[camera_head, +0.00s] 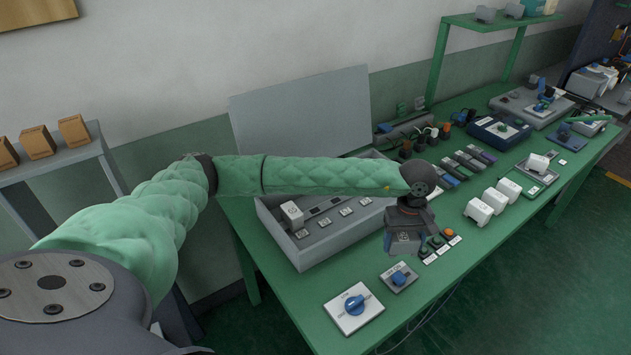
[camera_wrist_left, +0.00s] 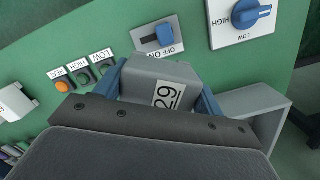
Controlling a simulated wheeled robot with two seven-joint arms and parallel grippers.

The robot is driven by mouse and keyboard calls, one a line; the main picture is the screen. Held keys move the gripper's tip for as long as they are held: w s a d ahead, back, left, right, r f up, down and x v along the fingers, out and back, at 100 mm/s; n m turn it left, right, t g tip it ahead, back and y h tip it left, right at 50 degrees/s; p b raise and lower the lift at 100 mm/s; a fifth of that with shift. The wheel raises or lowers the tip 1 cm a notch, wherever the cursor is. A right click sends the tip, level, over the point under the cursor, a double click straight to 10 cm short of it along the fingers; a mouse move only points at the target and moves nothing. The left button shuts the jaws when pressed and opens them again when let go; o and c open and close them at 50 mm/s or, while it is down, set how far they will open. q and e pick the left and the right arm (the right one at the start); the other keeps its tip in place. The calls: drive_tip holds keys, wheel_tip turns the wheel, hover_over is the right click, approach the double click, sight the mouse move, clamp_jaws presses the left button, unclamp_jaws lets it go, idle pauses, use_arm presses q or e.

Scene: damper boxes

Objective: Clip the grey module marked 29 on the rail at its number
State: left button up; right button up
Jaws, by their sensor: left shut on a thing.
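The grey module marked 29 (camera_wrist_left: 158,82) is held between the blue fingers of my left gripper (camera_wrist_left: 160,92) in the left wrist view. Its white label with 29 faces the camera. In the head view my left gripper (camera_head: 403,240) is over the table at the front right corner of the grey open box (camera_head: 318,254), and the module is mostly hidden by it. Inside the box is the rail area with several small numbered labels (camera_head: 345,211); a white module (camera_head: 292,213) stands at its left end. The label numbers are too small to read. My right gripper is not in view.
A blue knob plate (camera_head: 354,307) and a blue switch plate (camera_head: 398,277) lie near the table's front left. Several buttons (camera_head: 437,243) are right beside the gripper. White modules (camera_head: 479,211) stand farther right. The green table (camera_head: 300,300) is clear at its left front.

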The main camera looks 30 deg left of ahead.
use_arm(q)
drive_tip(key=w+a+n, duration=0.3)
drive_tip(key=a+n, duration=0.6)
drive_tip(key=a, duration=0.3)
drive_tip(key=n+t+b, duration=0.2)
drive_tip(key=n+b, duration=0.1)
drive_tip(key=n, duration=1.2)
hover_over(316, 209)
drive_tip(key=shift+s+f+b, duration=0.15)
drive_tip(key=shift+f+b, duration=0.2)
drive_tip(key=shift+f, duration=0.8)
drive_tip(key=shift+s+f+b, duration=0.1)
drive_tip(key=shift+f+b, duration=0.25)
drive_tip(key=shift+f, duration=1.65)
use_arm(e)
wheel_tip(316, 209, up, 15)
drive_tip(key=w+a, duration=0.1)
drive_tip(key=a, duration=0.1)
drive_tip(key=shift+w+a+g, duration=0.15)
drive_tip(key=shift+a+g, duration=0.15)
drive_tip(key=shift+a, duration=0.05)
use_arm(q)
drive_tip(key=shift+f+b, duration=1.05)
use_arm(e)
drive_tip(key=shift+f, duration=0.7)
